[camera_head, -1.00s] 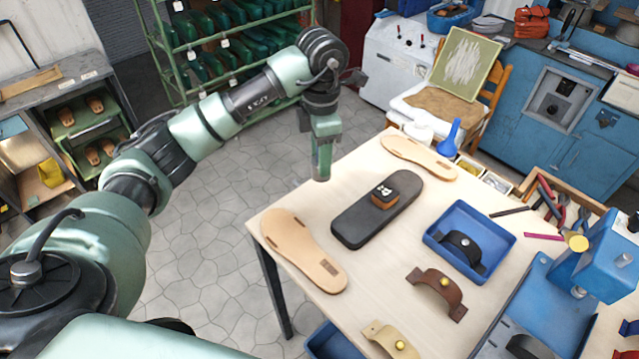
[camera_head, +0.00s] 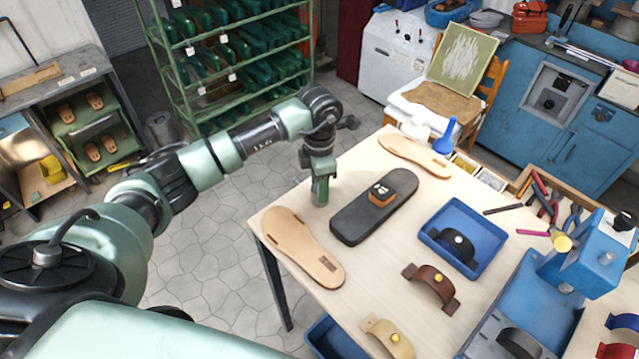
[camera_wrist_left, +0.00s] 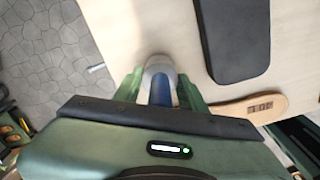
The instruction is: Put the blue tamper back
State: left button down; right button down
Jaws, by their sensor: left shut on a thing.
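My left gripper (camera_head: 320,203) is above the table's left edge, left of the black sole (camera_head: 374,207) and above the tan sole (camera_head: 302,246). In the left wrist view the gripper (camera_wrist_left: 160,95) is shut on the blue tamper (camera_wrist_left: 161,92). Its blue shaft shows between the green fingers, with a round pale grey end beyond them. In the head view the gripper hides most or all of the tamper. I cannot tell whether it touches the table. My right gripper is not in view.
The table (camera_head: 398,250) also holds a blue tray (camera_head: 497,240) with a black strap, a brown strap (camera_head: 432,285), a blue bottle-like thing (camera_head: 445,136) and a blue press (camera_head: 583,262).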

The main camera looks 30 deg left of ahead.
pick_arm(q)
jog(key=shift+f, duration=0.2)
jog(key=c, duration=0.8)
grip_release()
jog(key=shift+r, duration=0.1)
jog(key=shift+r, duration=0.25)
notch_tip(320, 180, up, 10)
jog(key=b, duration=0.4)
jog(key=shift+r, duration=0.9)
